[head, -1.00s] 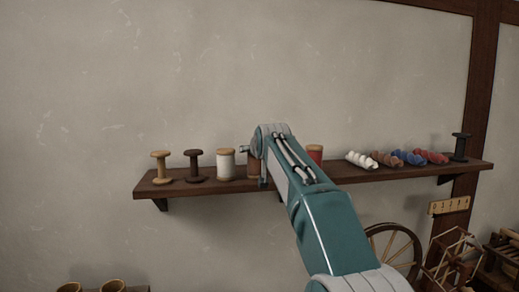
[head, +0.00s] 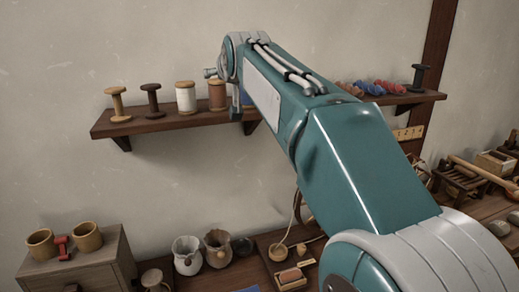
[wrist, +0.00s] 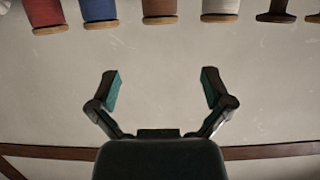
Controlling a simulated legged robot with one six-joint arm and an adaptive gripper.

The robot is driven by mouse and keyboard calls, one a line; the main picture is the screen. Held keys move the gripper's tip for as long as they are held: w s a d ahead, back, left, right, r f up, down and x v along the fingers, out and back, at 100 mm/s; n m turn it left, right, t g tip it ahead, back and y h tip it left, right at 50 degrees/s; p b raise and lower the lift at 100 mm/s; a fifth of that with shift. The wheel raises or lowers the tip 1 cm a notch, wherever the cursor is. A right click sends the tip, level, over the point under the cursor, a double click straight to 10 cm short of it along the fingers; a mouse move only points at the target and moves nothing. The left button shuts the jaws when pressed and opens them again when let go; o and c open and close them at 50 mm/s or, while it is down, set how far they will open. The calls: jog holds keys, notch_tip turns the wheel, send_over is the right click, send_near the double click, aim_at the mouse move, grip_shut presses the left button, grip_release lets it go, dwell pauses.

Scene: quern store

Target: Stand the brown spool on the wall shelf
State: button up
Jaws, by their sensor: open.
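A spool wound with brown thread (head: 217,95) stands upright on the wall shelf (head: 160,124), between a white spool (head: 186,97) and a blue one partly behind my arm. In the wrist view, the brown-wound spool (wrist: 160,10) is cut by the top edge, in a row with its neighbours. A bare dark brown spool (head: 151,100) also stands on the shelf, left of the white one. My gripper (wrist: 160,78) is open and empty, apart from the spools, with bare wall behind its fingers. In the head view its fingers are hidden.
A tan spool (head: 117,104) stands near the shelf's left end. A dark spool (head: 418,77) and coloured skeins (head: 378,87) are at the right. Below are a wooden box (head: 85,268) with cups and a red spool (head: 62,247), jugs (head: 187,256) and a tray.

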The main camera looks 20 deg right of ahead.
jog(key=s+f+g, duration=0.4)
jog(key=s+f, duration=1.2)
jog(key=s, duration=0.2)
jog(key=s+f+g, duration=0.5)
jog(key=s+f, duration=1)
jog(key=s, duration=0.3)
jog(key=shift+s+f, duration=0.2)
jog(key=shift+f, duration=0.15)
